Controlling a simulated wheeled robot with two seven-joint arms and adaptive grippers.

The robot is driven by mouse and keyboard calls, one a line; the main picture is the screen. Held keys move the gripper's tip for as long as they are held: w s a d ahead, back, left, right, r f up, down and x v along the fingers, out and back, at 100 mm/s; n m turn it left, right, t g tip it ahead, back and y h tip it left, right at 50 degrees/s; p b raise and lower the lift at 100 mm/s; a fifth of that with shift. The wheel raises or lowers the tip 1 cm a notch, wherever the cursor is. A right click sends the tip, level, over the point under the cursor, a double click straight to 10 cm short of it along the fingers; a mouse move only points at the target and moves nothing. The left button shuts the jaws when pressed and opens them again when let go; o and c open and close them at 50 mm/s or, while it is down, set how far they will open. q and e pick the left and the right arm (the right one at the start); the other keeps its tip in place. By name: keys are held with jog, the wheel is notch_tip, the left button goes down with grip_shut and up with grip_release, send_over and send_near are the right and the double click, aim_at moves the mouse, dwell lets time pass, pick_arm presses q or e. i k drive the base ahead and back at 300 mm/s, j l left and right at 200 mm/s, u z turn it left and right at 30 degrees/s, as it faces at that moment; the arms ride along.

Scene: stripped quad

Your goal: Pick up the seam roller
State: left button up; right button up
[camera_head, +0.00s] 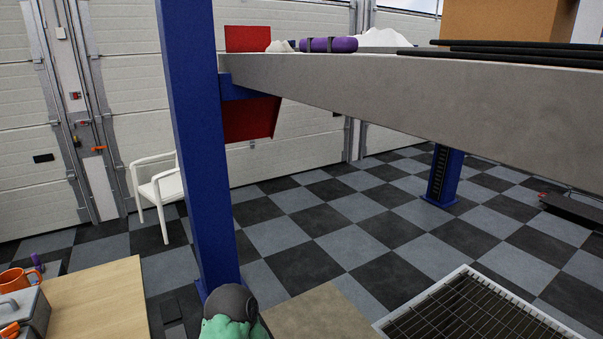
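I cannot make out a seam roller for certain in this view. A purple cylinder with dark bands (330,44) lies on the raised grey beam; I cannot tell what it is. Neither of my grippers is in view.
A wooden tabletop (95,298) fills the lower left, with a grey box (35,312) at its edge. A blue post (195,130) and raised beam (420,95) block the middle. A wire-mesh crate (420,309) is lower right. A white chair (160,190) stands behind.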

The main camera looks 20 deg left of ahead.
aim_at(39, 265)
jog(key=i+j+u, duration=0.2)
jog(key=u, duration=0.2)
jog(key=i+u, duration=1.15)
jog(key=i+z, duration=0.3)
jog(key=i, duration=0.5)
jog(key=i+z, duration=0.3)
jog(key=i, duration=0.5)
jog(key=u, duration=0.45)
jog(key=i+u, duration=0.1)
jog(key=u, duration=0.85)
jog(key=l+u, duration=0.1)
jog(key=u, duration=0.85)
jog(key=l+u, duration=0.15)
jog(key=u, duration=0.35)
jog(key=j+z, duration=0.1)
jog(key=z, duration=0.4)
jog(key=j+z, duration=0.15)
jog(key=z, duration=0.35)
jog(key=j+z, duration=0.15)
jog(key=z, duration=0.35)
jog(key=j+z, duration=0.1)
jog(key=z, duration=0.35)
jog(key=j+z, duration=0.1)
jog(key=z, duration=0.4)
jog(key=k+z, duration=0.1)
jog(key=k, duration=0.65)
